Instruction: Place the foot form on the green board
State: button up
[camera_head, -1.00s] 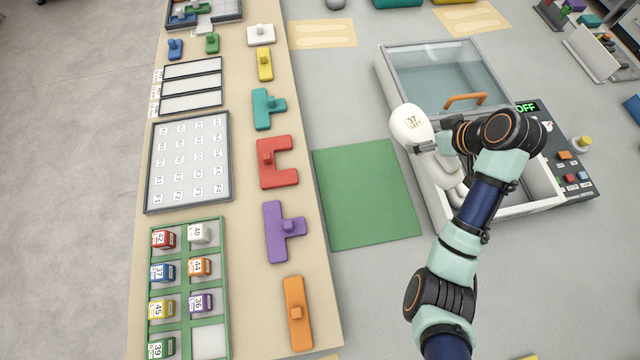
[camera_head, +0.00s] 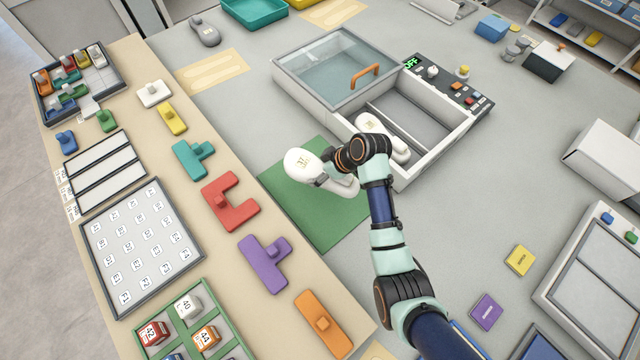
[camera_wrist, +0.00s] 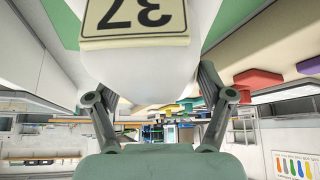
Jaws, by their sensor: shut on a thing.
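A white foot form (camera_head: 299,162) with a "37" label is held by my gripper (camera_head: 326,168). In the head view it hangs over the upper part of the green board (camera_head: 318,233); a clear gap to the board cannot be judged. In the wrist view the foot form (camera_wrist: 138,62) fills the upper middle, its label upside down. The two fingers of my gripper (camera_wrist: 158,100) close on it from both sides. My wrist hides part of the form in the head view. Some green of the board (camera_wrist: 63,22) shows at the wrist view's upper left.
A grinding box (camera_head: 432,148) with a glass lid and an orange handle (camera_head: 366,76) stands to the right of the board. Another white form (camera_head: 372,124) lies in it. A beige strip with coloured blocks, such as a red one (camera_head: 232,207), runs along the left.

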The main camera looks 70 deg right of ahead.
jog(key=shift+f+b, duration=0.6)
jog(key=shift+f, duration=2.75)
jog(key=shift+f, duration=0.2)
jog(key=o, duration=1.3)
jog(key=shift+o, duration=0.2)
jog(key=shift+r, duration=0.25)
jog(key=p+v, duration=0.3)
jog(key=v, duration=0.9)
